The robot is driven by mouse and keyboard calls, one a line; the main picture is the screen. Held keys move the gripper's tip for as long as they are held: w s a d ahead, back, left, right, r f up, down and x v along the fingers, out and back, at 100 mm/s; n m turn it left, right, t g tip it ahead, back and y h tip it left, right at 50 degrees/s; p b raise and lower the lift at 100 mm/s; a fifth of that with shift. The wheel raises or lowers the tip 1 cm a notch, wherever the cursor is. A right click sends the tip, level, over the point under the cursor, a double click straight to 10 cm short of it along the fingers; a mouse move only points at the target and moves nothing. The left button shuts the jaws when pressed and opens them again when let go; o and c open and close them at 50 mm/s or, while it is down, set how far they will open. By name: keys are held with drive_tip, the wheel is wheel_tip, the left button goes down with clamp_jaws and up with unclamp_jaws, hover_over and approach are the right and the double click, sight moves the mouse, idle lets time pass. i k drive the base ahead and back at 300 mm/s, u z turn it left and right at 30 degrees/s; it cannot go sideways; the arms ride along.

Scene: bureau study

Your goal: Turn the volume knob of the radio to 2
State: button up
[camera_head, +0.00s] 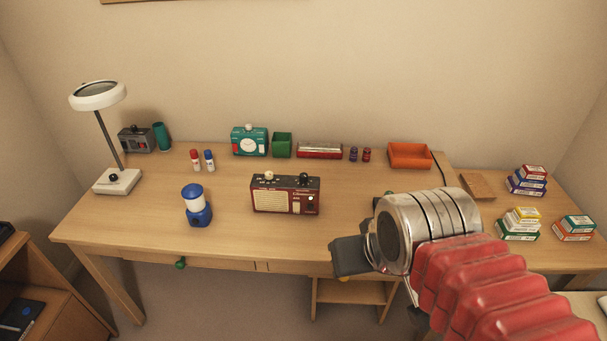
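The radio (286,194) is a dark red box with a cream speaker grille, standing upright near the middle of the desk. Two knobs stick up from its top: a cream knob (269,176) on the left and a black knob (304,178) on the right. Any numbers or marks by the knobs are too small to read. My gripper (347,260) is at the desk's front edge, right of and nearer than the radio, apart from it. It shows as a dark shape at the end of my arm, and its fingers cannot be made out.
A lamp (116,181) stands left; stacked boxes (527,180) sit right. The desk (240,235) before the radio is clear.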

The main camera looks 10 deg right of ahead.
sight(302, 177)
drive_tip(key=i, duration=0.9)
drive_tip(key=u, duration=0.05)
